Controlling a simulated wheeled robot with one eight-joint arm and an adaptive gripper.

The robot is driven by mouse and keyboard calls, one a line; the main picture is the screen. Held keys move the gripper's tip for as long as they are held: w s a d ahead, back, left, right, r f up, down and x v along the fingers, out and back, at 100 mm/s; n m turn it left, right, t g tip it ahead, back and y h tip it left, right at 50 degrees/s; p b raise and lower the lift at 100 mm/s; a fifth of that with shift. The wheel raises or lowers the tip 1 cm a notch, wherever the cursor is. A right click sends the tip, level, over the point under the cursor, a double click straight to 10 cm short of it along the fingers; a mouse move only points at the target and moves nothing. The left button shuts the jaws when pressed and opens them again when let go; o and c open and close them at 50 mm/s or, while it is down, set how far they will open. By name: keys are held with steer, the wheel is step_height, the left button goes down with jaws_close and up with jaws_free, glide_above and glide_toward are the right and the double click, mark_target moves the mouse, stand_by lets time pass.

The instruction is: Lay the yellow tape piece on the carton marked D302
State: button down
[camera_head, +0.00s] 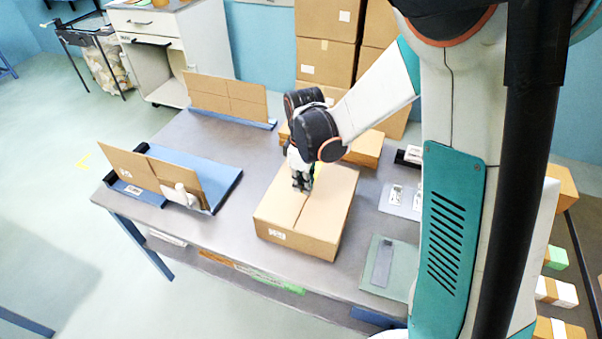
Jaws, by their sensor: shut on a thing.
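My gripper (303,187) points down over the top of a closed brown carton (322,222) on the grey table. It is shut, and a sliver of the yellow tape piece (318,168) shows beside its fingers; the rest is hidden behind the gripper. I cannot tell whether the tape touches the carton top. The carton has a white label (277,234) on its front face, too small to read, so I cannot tell whether it says D302. Another brown carton (366,149) lies behind it, partly hidden by my arm.
The grey table (190,140) holds a blue stand with cardboard sheets (133,168) at left and an upright cardboard sheet (226,97) at the back. A green-grey mat (402,262) lies at right. Stacked cartons (325,52) stand behind.

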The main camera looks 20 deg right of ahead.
steer(key=shift+s+f+b, duration=0.1)
steer(key=shift+f+b, duration=2.35)
steer(key=shift+f, duration=1.1)
steer(key=shift+f+b, duration=0.2)
steer(key=shift+b, duration=0.2)
steer(key=c, duration=1.2)
jaws_free()
steer(key=shift+r, duration=0.15)
steer(key=shift+r+p, duration=2.25)
steer(key=shift+r, duration=1.15)
